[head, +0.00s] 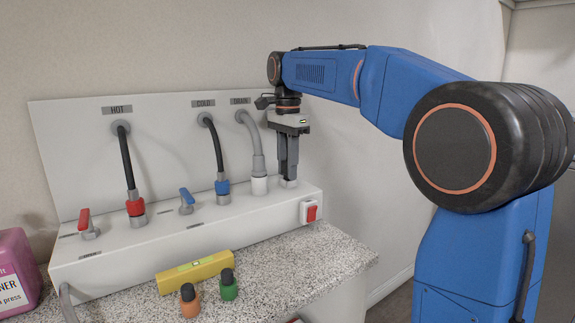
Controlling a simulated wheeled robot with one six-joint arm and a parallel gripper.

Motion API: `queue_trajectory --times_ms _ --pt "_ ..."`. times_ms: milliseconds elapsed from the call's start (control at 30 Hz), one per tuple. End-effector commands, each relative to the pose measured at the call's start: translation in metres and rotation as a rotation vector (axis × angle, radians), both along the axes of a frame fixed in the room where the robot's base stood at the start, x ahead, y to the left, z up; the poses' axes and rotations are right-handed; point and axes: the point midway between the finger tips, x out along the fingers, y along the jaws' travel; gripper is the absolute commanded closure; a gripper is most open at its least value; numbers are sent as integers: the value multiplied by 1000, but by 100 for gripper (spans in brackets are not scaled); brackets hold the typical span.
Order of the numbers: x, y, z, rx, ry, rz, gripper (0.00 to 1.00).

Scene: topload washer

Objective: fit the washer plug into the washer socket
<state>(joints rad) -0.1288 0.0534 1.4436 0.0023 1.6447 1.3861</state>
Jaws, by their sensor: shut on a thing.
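My gripper (289,178) points straight down at the right end of the white box's top, right of the drain hose. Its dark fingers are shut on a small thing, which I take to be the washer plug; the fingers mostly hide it. A pale grey piece (289,184) shows at the fingertips, at the level of the box top. I cannot tell whether it is part of the plug or of the washer socket, nor how deep the plug sits. The socket is not clearly visible.
The white box (180,231) carries a red-collared hot hose (128,165), a blue-collared cold hose (215,150), the grey drain hose (256,150) and two valve handles. A yellow level (195,271) and two small bottles stand on the speckled counter (320,262).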

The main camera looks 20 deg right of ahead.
Motion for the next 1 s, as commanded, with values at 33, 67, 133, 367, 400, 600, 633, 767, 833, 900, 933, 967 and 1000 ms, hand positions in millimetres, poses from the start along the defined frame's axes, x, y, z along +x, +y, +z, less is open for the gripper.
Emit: queue_trajectory --times_ms 33,67,133,367,400,600,633,767,833,900,933,967,1000 --pt "0 0 -1 0 0 0 100" --pt "0 0 -2 0 0 0 100" --pt "0 0 -3 0 0 0 100" --pt "0 0 -4 0 -1 0 51" --pt "0 0 -4 0 0 0 51" --pt "0 0 -3 0 0 0 51" --pt "0 0 -2 0 0 0 51" --pt "1 0 7 0 -1 0 51" --pt "1 0 18 1 -2 0 51" --pt "1 0 30 1 -3 0 51" --pt "1 0 36 1 -3 0 51" --pt "1 0 43 0 -3 0 51" --pt "1 0 51 0 -3 0 51"
